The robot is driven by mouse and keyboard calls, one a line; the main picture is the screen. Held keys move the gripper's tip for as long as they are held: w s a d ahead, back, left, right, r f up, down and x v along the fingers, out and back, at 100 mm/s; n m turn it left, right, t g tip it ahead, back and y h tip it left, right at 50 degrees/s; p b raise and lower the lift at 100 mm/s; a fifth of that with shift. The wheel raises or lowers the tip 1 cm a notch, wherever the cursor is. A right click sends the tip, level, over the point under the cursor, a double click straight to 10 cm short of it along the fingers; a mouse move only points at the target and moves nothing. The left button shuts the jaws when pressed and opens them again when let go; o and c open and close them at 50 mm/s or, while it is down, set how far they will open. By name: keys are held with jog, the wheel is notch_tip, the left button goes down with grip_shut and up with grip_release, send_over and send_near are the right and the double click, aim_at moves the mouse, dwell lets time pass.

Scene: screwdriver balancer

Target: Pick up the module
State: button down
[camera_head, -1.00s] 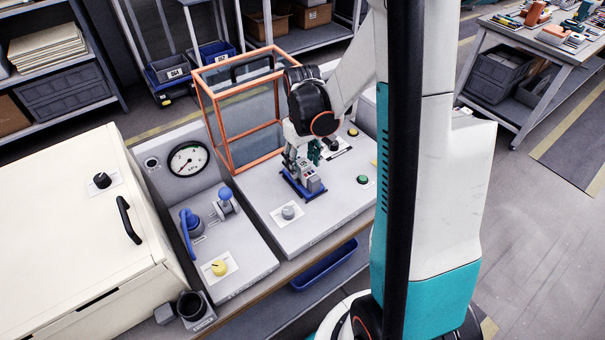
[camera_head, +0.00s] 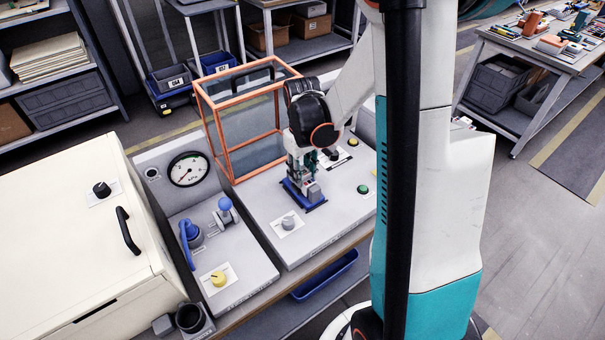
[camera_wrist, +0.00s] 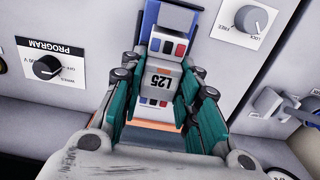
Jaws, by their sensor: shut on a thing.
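In the head view my gripper (camera_head: 302,172) points down over the blue base, and the fingers and wrist hide much of the module. I cannot tell whether the module is clear of the base.
An orange-framed clear guard (camera_head: 243,120) stands open behind the module. A grey knob (camera_head: 288,222) and a green button (camera_head: 363,189) are close by on the panel. A gauge (camera_head: 188,169), blue valve handles (camera_head: 190,232) and a yellow knob (camera_head: 218,279) are to the left.

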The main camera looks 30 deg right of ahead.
aim_at(303, 172)
notch_tip(303, 172, up, 20)
jog(key=p, duration=0.6)
jog(key=shift+f, duration=0.2)
